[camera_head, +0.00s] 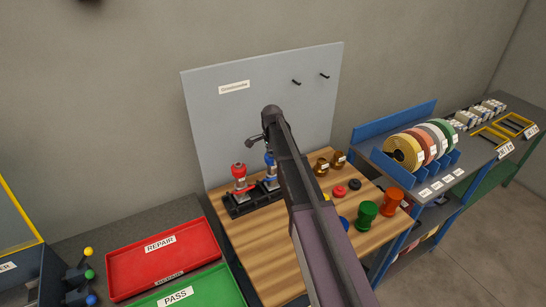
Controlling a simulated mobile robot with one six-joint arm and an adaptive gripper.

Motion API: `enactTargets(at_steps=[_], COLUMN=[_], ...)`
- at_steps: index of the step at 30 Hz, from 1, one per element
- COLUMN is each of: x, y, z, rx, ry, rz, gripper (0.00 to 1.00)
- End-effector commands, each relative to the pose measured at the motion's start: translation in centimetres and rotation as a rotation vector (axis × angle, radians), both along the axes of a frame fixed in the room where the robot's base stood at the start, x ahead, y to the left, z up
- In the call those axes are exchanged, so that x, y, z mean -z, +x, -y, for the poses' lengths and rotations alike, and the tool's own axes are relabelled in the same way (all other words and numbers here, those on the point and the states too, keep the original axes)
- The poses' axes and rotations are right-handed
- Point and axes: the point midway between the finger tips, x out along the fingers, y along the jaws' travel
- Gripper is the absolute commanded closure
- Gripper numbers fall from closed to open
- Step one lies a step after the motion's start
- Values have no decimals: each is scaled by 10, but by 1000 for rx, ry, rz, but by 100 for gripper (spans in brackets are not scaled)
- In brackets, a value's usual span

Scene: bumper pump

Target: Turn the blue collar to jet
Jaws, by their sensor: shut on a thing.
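A blue-topped unit (270,160) stands upright in a black holder (238,208) on the wooden bench top. My own arm crosses in front of it and hides its right side. I cannot pick out the blue collar's setting. A red-topped unit (239,173) stands beside it on the left in the same holder. My arm rises from the bottom of the view, its far end above the blue-topped unit.
Brass fittings (322,167), black and red caps (339,191), a green cup (367,212) and an orange cup (392,199) stand to the right. A red REPAIR tray (128,266) and green PASS tray (215,290) lie left. A grey panel (220,120) rises behind.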

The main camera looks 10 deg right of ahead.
Motion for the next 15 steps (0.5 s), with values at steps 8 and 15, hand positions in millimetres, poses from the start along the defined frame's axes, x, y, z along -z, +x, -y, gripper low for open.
enactTargets(at_steps=[8, 15], x=[0, 0], y=[1, 0], z=[0, 0], rx=[0, -1], ry=[-1, -1], rz=[1, 1], gripper=[69, 0])
